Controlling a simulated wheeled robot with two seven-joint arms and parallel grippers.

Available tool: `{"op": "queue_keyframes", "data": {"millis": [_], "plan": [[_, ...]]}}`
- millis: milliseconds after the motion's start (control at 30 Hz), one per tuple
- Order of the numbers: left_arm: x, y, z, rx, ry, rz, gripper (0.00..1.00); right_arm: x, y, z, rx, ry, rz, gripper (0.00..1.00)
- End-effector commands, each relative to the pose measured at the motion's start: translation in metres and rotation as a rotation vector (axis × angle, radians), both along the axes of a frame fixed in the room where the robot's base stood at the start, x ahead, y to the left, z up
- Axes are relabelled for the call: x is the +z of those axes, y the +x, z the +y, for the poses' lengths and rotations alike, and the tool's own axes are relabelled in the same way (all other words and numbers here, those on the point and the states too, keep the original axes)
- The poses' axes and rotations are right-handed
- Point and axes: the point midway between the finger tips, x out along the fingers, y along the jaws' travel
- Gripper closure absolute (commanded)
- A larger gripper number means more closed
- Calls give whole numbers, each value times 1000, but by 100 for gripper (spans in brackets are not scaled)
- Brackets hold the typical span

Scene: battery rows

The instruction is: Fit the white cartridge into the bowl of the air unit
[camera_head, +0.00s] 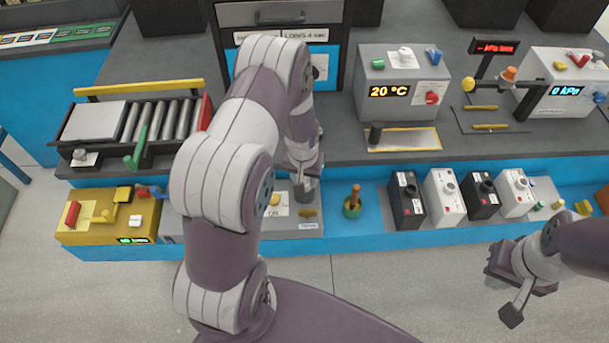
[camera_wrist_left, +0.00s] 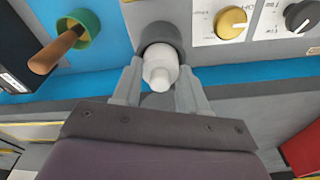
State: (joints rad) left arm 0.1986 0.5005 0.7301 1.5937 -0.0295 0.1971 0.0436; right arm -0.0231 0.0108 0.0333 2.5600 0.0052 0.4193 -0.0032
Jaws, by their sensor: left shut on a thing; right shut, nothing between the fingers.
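The white cartridge (camera_wrist_left: 160,66) is between the fingers of my left gripper (camera_wrist_left: 160,88) in the left wrist view. Its far end is at the mouth of the dark grey round bowl (camera_wrist_left: 158,32) and overlaps it. I cannot tell how deep it sits. The bowl is on the grey air unit (camera_wrist_left: 212,58), which also shows in the head view (camera_head: 307,226). There my left gripper (camera_head: 303,188) is over the unit, and my forearm hides part of it; the cartridge is not clear there. My right gripper (camera_head: 502,268) is shut and empty in front of the bench at the right.
A green cup with a wooden handle (camera_head: 352,204) stands right of the air unit. Several black and white batteries (camera_head: 447,196) stand further right. A yellow box (camera_head: 105,222) and a roller conveyor (camera_head: 140,125) are at the left. The floor (camera_head: 400,290) in front is clear.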

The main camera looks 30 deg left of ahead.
Motion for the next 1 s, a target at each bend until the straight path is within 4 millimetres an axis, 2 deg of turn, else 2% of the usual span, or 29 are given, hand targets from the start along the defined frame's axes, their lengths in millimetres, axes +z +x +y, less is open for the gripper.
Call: {"op": "queue_keyframes", "data": {"millis": [300, 333, 400, 433, 767, 867, 1000], "plan": [[-9, 0, 0, 0, 0, 0, 92, -7, 0, 0, 0, 0, 0, 100], [-9, 0, 0, 0, 0, -1, 54, -7, 0, 0, 0, 0, 0, 100], [-8, 0, 0, 0, 0, 0, 31, -6, 0, 0, 0, 0, 0, 100], [-8, 0, 0, 0, 0, 0, 28, -6, 0, 0, 0, 0, 0, 100], [-5, 0, 0, 0, 0, -1, 28, -6, 0, 0, 0, 0, 0, 100], [7, -1, 0, 0, 1, -4, 28, -8, 0, 0, 0, 0, 0, 100], [39, -4, -1, 0, 1, -6, 28, -11, 0, 0, 0, 0, 0, 100]]}}
